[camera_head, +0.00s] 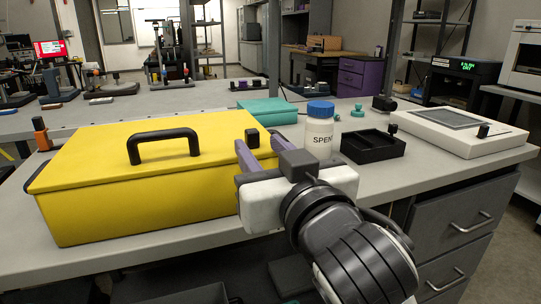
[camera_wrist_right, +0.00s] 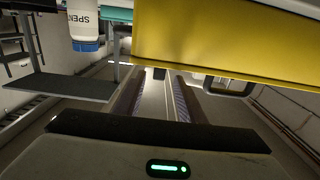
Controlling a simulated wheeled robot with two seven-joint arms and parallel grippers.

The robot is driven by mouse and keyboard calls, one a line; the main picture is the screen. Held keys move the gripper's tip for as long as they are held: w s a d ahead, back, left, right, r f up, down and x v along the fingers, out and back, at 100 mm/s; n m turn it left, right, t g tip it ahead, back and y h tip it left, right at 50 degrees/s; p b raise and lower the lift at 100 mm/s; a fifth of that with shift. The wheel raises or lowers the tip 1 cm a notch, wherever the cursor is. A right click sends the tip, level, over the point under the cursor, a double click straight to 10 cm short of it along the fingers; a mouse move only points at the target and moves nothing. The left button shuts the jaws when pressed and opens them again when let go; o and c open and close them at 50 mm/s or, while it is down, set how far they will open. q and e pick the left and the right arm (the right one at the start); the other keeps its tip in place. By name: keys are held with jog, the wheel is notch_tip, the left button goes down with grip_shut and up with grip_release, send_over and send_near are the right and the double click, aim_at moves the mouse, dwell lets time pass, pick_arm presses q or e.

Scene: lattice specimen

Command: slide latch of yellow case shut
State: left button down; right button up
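The yellow case (camera_head: 130,190) stands on the grey bench with its lid down and a black handle (camera_head: 163,146) on top. A small black block (camera_head: 252,138), which looks like the latch, sits at the case's right end. My right gripper (camera_head: 259,139) is open at that end, its purple fingers apart with the block between them. Whether they touch it I cannot tell. In the right wrist view the block (camera_wrist_right: 158,73) shows between the fingertips, beside the yellow case (camera_wrist_right: 225,35). My left gripper is not in view.
A white bottle with a blue cap (camera_head: 319,128) stands just right of the gripper. A black tray (camera_head: 374,150) and a white device (camera_head: 455,130) are further right. A teal box (camera_head: 268,111) lies behind.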

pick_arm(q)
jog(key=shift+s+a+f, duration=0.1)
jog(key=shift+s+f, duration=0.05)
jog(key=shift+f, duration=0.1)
pick_arm(e)
jog(key=v, duration=0.4)
jog(key=shift+s+d, duration=0.1)
jog(key=shift+s, duration=0.15)
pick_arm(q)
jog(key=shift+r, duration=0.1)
pick_arm(e)
jog(key=shift+f, duration=0.1)
